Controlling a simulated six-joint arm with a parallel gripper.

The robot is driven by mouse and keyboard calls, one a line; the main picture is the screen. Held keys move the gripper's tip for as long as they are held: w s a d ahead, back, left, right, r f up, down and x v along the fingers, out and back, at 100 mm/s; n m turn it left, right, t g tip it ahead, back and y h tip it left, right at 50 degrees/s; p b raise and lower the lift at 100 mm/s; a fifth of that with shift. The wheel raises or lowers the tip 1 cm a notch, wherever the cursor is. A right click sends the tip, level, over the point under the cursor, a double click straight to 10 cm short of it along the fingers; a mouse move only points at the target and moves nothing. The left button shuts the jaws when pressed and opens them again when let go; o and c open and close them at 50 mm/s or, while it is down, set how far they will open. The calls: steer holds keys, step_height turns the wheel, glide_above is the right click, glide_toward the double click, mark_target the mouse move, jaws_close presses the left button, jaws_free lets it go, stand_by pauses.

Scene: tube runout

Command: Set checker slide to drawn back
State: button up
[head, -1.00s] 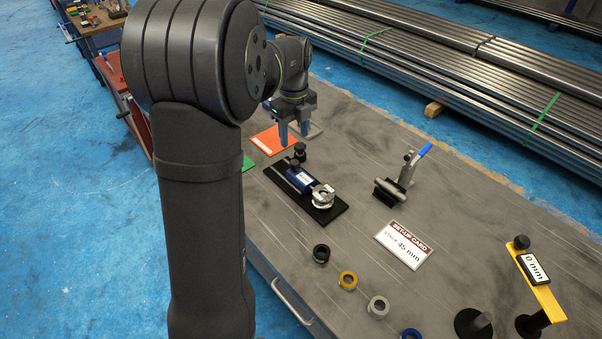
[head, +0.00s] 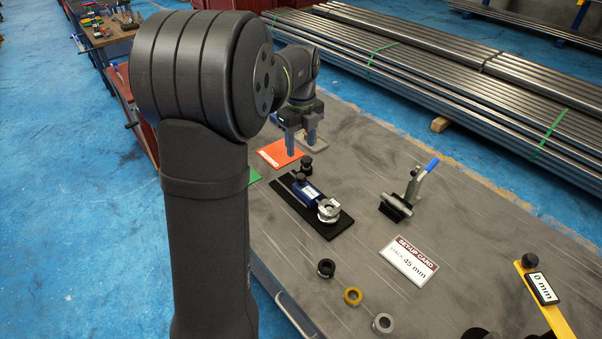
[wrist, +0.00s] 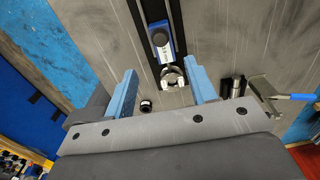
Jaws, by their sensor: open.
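The checker (head: 337,228) lies on the bench as a long black base with a blue body (head: 318,199) and a silver ring (head: 328,211) at its near end. A black knob (head: 299,178) stands at the far end of the blue body. The wrist view shows the blue body (wrist: 179,40), a black round knob (wrist: 159,38) and the silver ring (wrist: 172,76). My gripper (head: 301,144) is open and empty, above the bench by the checker's far end. Its blue fingers (wrist: 162,80) frame the silver ring in the wrist view, apart from it. The slide's exact position is hard to tell.
A toggle clamp with a blue handle (head: 409,190) stands right of the checker. A set-up card (head: 408,262) reads 45 mm. A yellow gauge (head: 546,305) reads 0 mm. Red card (head: 280,153) lies behind.

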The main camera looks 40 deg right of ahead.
mark_target(301, 175)
step_height(301, 175, down, 11)
stand_by(0.3)
